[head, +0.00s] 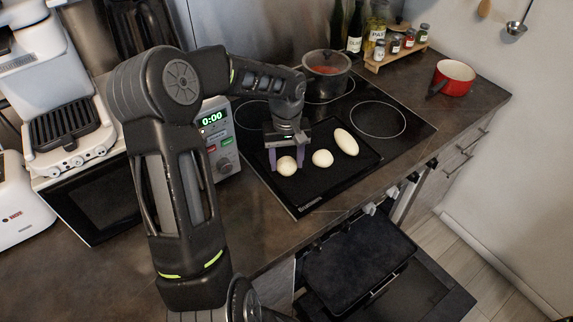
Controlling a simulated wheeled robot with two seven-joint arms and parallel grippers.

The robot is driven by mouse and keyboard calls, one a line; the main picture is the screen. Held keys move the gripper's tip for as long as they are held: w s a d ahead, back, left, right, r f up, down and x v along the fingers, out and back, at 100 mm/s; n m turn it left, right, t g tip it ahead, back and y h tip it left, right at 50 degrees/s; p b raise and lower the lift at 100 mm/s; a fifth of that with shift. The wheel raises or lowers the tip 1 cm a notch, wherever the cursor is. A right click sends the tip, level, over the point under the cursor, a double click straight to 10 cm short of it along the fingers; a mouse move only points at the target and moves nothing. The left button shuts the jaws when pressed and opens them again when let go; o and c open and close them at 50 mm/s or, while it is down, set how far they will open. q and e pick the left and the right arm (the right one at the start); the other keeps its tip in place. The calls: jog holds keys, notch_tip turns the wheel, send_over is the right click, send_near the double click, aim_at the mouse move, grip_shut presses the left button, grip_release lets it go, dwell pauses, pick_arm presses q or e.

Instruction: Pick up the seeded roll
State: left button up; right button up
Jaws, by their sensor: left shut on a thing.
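Three pale rolls lie on a dark tray (322,182) on the cooktop. The left round roll (286,166) sits between the fingers of my left gripper (286,161), which is shut on it. A middle round roll (322,158) lies just right of it, apart from the gripper. A longer oval roll (346,142) lies further right and back. Seeds are too small to make out on any of the rolls. The left roll appears at tray level; I cannot tell if it is lifted. My right gripper is not in view.
A pot with red contents (326,72) stands on the back burner. A red saucepan (453,78) is on the right counter. A spice rack (396,50) and bottles stand behind. The oven is open below, with a dark tray (357,262) pulled out. A microwave (100,195) is at left.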

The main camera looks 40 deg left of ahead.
aim_at(287, 161)
pick_arm(q)
jog(key=c, duration=0.4)
notch_tip(287, 161, up, 10)
jog(key=shift+b, duration=0.85)
